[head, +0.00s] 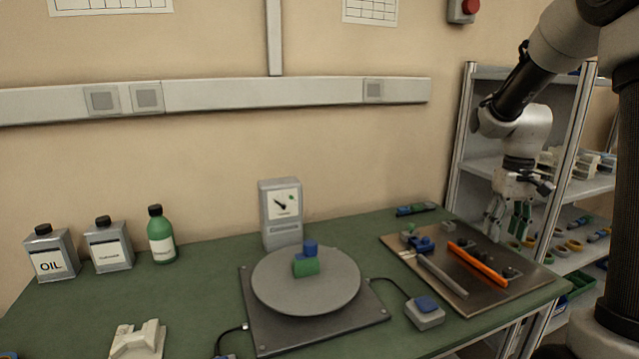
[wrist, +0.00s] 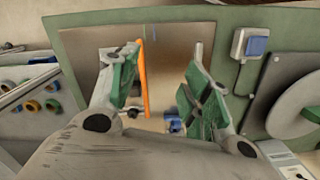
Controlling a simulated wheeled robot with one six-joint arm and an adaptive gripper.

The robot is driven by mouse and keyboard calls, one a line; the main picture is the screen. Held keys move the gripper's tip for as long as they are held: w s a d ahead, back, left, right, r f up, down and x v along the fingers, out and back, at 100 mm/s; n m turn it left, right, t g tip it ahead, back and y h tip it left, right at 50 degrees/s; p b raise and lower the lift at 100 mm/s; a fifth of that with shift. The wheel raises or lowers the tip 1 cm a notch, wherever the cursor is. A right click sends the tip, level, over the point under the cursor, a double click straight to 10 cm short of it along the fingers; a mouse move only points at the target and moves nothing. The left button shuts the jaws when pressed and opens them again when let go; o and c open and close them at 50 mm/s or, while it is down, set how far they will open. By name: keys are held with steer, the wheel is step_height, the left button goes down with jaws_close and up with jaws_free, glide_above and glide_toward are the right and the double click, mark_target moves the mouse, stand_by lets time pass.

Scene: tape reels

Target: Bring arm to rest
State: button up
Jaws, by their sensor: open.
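My arm comes in from the upper right in the head view. My gripper (head: 508,222) hangs fingers down above the right end of the green bench (head: 210,295), by the metal plate. In the wrist view my gripper (wrist: 160,95) is open, its two green-padded fingers apart with nothing between them. The metal plate (wrist: 165,70) lies below them. An orange bar (head: 478,263) lies on the plate and shows beside the left finger in the wrist view (wrist: 144,80).
A grey turntable (head: 330,290) carries a green and a blue piece. A switch box (head: 426,317) stands right of it. A gauge (head: 281,215), cans and a green bottle (head: 161,238) stand behind. A shelf rack (head: 480,165) stands close behind my gripper.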

steer(key=s+a+r+t, duration=0.1)
steer(key=s+a+r, duration=0.1)
steer(key=s, duration=0.5)
steer(key=s+a+r+t, duration=0.2)
steer(key=s+r, duration=0.2)
steer(key=s, duration=0.3)
steer(key=s+a+r+t, duration=0.2)
steer(key=s+a+r, duration=0.1)
steer(key=s, duration=0.4)
steer(key=shift+s, duration=0.15)
steer(key=shift+a+r, duration=0.1)
